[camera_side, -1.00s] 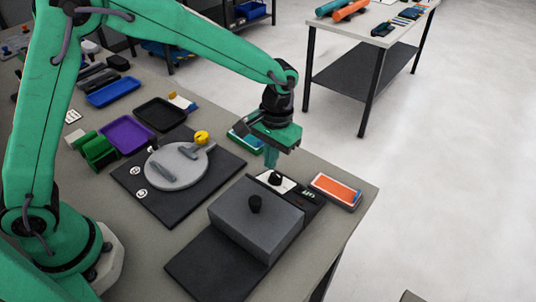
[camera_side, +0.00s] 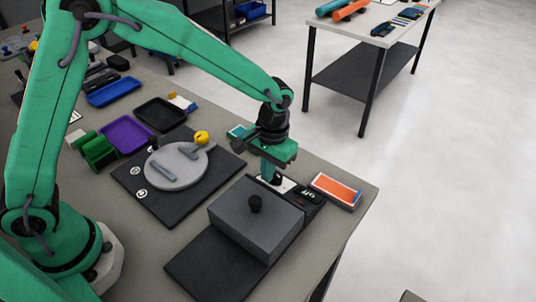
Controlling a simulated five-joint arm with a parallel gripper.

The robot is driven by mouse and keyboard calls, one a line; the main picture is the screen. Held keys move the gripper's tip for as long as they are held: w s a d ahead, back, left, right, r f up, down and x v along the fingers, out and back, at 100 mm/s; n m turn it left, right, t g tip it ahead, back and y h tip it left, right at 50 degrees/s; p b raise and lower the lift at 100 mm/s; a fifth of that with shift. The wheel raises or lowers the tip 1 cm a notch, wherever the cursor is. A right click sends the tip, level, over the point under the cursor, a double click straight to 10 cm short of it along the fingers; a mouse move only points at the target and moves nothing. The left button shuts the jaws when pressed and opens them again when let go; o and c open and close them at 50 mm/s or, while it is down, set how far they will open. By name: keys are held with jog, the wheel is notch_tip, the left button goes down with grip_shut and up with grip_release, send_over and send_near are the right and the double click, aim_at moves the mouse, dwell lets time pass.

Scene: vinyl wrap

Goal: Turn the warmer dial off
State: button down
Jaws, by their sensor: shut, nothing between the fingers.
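The dial on the white plate is largely hidden by my gripper (camera_side: 272,176). My gripper points down with its fingers shut, right at the dial. I cannot tell whether they touch it.
An orange-topped box (camera_side: 337,190) stands just right of the panel. A dark mat with a round grey plate (camera_side: 176,165), tools and a yellow roll (camera_side: 202,138) lies to the left. Purple (camera_side: 127,136), black (camera_side: 160,114) and blue (camera_side: 113,92) trays are further back.

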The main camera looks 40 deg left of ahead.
aim_at(275, 176)
jog(key=shift+w, duration=0.15)
dwell(0.4)
jog(key=shift+d, duration=0.6)
jog(key=shift+s+r, duration=0.15)
jog(key=shift+s, duration=0.25)
dwell(0.4)
jog(key=shift+w+r, duration=0.35)
jog(key=shift+r, duration=0.55)
jog(key=shift+w+r, duration=0.3)
jog(key=shift+r, duration=0.65)
jog(key=shift+w+r, duration=0.35)
jog(key=shift+r, duration=0.55)
jog(key=shift+a+r, duration=0.1)
jog(key=shift+r, duration=0.05)
